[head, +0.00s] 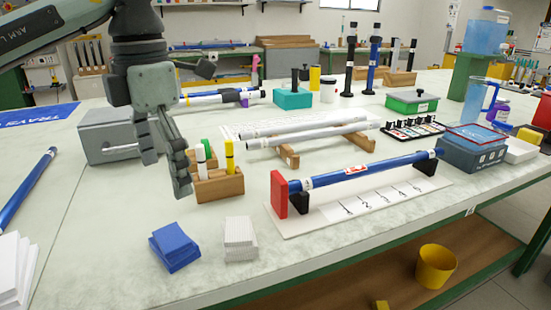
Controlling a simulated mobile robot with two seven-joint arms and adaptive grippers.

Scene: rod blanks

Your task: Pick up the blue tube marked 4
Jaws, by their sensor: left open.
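A long blue tube (375,168) lies level across two black supports above a white board with dark marks (372,202), its left end at a red end block (279,193). It carries a red-and-white label and a white band; I cannot read a number on it. Another blue tube (27,188) lies at the far left of the table, with a pale band near its upper end. I cannot tell which is marked 4. My left gripper (167,174) is open and empty, pointing down left of the wooden marker block, apart from both tubes. My right gripper is not in view.
A wooden block (219,186) with markers stands beside my left gripper. Grey-white tubes (305,127) rest on wooden cradles behind. Blue pads (174,246) and white pads (240,238) lie in front. A blue-grey bin (470,158) stands at the supported tube's right end.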

